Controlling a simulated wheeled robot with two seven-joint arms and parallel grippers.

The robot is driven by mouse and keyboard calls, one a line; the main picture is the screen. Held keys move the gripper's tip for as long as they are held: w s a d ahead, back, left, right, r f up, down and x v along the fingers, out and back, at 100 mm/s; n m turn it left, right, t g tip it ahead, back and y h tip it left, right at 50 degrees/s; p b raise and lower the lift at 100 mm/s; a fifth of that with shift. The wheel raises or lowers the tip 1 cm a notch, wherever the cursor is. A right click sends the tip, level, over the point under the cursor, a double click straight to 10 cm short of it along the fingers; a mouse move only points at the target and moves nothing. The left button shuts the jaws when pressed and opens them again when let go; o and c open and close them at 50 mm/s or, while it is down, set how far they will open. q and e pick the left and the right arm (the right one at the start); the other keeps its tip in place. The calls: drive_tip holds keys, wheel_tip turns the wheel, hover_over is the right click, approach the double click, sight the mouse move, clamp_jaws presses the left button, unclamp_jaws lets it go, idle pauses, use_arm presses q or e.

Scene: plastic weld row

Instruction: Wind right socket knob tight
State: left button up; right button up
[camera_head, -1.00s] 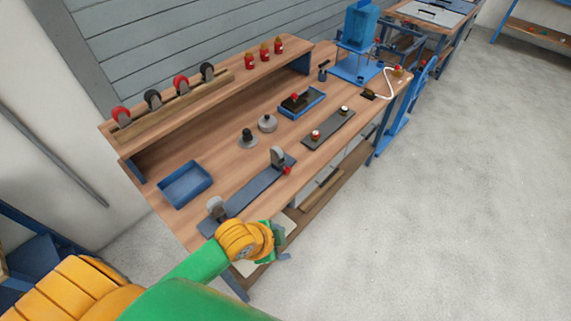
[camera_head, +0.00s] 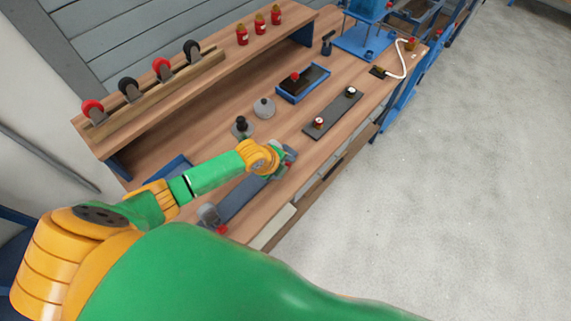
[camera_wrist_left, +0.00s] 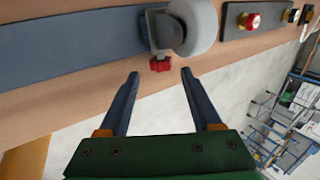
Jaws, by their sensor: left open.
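A dark fixture plate (camera_head: 242,198) lies along the bench's front edge with a socket at each end. The right socket (camera_wrist_left: 160,30) holds a caster with a pale grey wheel (camera_wrist_left: 194,24). Its red knob (camera_wrist_left: 160,64) sticks out toward me. My left gripper (camera_wrist_left: 160,74) is open, its two dark fingers pointing at the red knob, one on each side and just short of it. In the head view my left wrist partly covers the right socket. The left socket's red knob (camera_head: 222,229) shows at the near end. My right gripper is not in view.
A second dark plate (camera_head: 335,116) with two small knobs lies to the right. Behind are a blue tray (camera_head: 318,81), two grey round parts, and a shelf with casters and red bottles (camera_head: 260,22). Open floor (camera_head: 470,190) lies in front of the bench.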

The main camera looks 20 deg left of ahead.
use_arm(q)
drive_tip(key=shift+w+d+f, duration=0.1)
drive_tip(key=shift+w+f, duration=0.05)
drive_tip(key=shift+f, duration=0.35)
drive_tip(key=shift+w+f, duration=0.25)
drive_tip(key=shift+w+a+f, duration=0.25)
drive_tip(key=shift+w+f, duration=0.05)
drive_tip(key=shift+w, duration=0.15)
drive_tip(key=shift+s+d+r, duration=0.1)
drive_tip(key=shift+s+r, duration=0.05)
drive_tip(key=shift+s, duration=0.1)
drive_tip(key=c, duration=0.7)
clamp_jaws()
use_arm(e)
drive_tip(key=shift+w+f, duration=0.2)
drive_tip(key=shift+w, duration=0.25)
use_arm(q)
drive_tip(key=shift+g, duration=0.3)
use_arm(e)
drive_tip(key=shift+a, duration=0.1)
